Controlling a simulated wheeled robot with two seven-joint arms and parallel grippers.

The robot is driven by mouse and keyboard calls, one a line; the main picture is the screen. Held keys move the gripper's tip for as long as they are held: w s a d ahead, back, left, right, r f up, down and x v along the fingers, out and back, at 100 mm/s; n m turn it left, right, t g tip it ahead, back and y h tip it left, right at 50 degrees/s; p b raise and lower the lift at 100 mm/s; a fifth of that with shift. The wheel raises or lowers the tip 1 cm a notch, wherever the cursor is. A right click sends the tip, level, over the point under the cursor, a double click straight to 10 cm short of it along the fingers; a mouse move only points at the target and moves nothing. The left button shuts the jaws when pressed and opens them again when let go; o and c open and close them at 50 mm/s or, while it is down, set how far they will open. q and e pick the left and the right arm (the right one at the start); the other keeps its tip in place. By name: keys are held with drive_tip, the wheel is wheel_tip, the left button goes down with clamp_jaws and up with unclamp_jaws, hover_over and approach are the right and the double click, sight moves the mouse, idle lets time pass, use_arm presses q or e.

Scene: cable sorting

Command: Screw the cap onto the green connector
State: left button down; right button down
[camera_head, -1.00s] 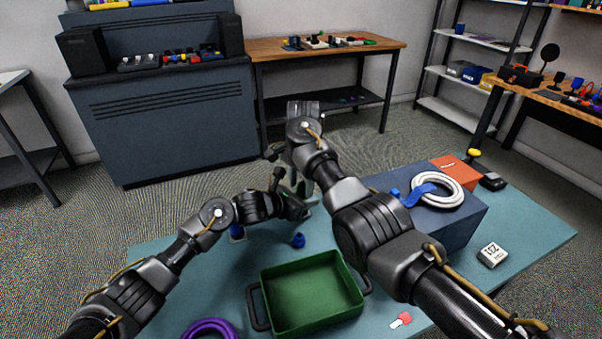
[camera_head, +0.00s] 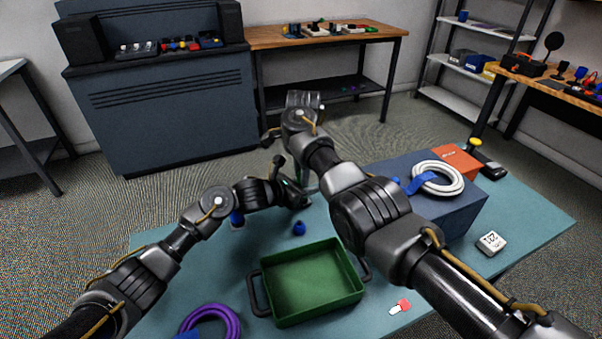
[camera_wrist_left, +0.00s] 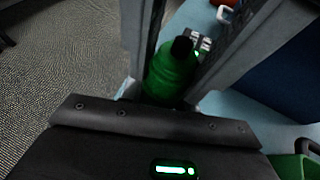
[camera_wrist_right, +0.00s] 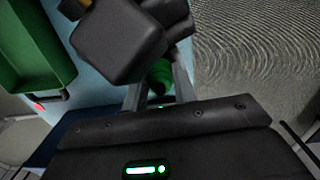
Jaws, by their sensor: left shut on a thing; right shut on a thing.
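The green connector (camera_wrist_left: 170,75) is a rounded green body with a dark tip, seen between the fingers of my left gripper (camera_wrist_left: 185,45) in the left wrist view. My left gripper is shut on it. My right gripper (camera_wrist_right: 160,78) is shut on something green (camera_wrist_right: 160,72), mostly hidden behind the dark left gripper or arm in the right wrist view. I cannot tell whether this is the cap or part of the connector. In the head view both grippers meet above the table's far edge, and the right arm hides most of the contact.
A green tray (camera_head: 262,295) stands at the table's front middle. Blue pieces (camera_head: 299,228) lie behind it. A purple cable coil (camera_head: 232,318) is at front left. A blue box (camera_head: 462,222) with a white coil (camera_head: 455,176) stands at right.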

drive_tip(key=m, duration=0.2)
drive_tip(key=shift+w+m, duration=0.1)
drive_tip(key=shift+m, duration=0.2)
drive_tip(key=c, duration=1.1)
unclamp_jaws()
drive_tip(key=shift+r, duration=2.3)
drive_tip(key=shift+c, duration=0.5)
